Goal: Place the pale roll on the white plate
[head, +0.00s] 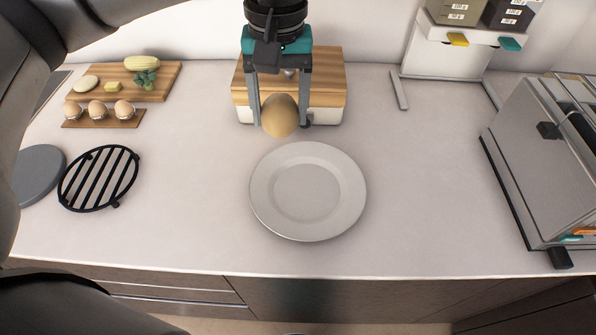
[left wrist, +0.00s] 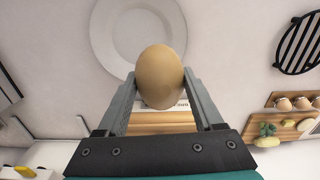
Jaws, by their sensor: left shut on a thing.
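The pale roll (head: 280,116) is a rounded tan shape between the fingers of my left gripper (head: 279,122). My left gripper is shut on it and holds it near the far edge of the white plate. The left wrist view shows the roll (left wrist: 160,77) between both fingers of the gripper (left wrist: 160,80). The white plate (head: 345,205) lies empty on the counter, nearer the front than the roll; it also shows in the left wrist view (left wrist: 108,52). My right gripper is not in view.
A wooden-topped box (head: 330,75) stands behind the gripper. A black round trivet (head: 98,178), a grey disc (head: 40,174), an egg holder (head: 130,122) and a cutting board (head: 160,80) are at left. A metal appliance (head: 530,150) stands at right. Counter around the plate is clear.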

